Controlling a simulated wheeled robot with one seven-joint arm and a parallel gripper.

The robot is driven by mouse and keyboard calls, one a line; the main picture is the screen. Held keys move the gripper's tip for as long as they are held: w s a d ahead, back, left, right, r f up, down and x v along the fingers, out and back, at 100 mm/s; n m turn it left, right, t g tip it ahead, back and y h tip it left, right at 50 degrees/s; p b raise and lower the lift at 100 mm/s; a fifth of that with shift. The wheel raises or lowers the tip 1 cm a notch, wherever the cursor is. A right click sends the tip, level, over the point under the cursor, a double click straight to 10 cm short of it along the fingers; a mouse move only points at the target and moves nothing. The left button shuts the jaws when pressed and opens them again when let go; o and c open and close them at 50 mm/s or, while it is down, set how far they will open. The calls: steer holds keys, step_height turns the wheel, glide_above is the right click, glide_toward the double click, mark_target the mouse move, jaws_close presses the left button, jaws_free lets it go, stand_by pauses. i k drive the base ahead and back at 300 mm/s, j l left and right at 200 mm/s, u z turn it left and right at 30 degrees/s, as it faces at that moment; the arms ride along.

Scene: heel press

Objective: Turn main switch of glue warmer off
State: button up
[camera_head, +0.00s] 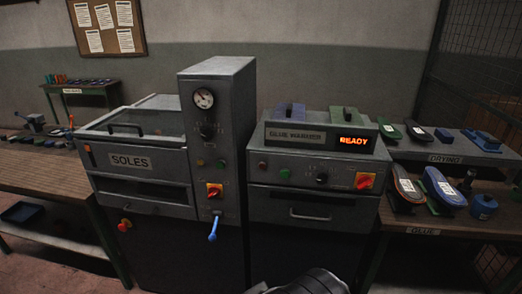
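The glue warmer (310,205) is the grey cabinet right of centre, labelled GLUE WARMER. Its display (354,142) is lit and reads READY in orange. A red rotary switch on a yellow plate (364,181), which looks like its main switch, sits at the right end of its front panel. The exact angle of its handle is too small to tell. A black knob (322,178) and a green button (285,173) are to its left. A dark rounded part of my arm shows at the bottom edge, below the warmer. My gripper's fingers are not in view.
Left of the warmer stands the SOLES machine (130,161) with a tall gauge column (235,110), another red-yellow switch (214,190) and a blue-handled lever (213,230). A drawer handle (310,214) juts from the warmer. Shoe parts lie on the right bench (455,226).

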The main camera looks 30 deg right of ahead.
mark_target(364, 181)
steer(key=z, duration=1.45)
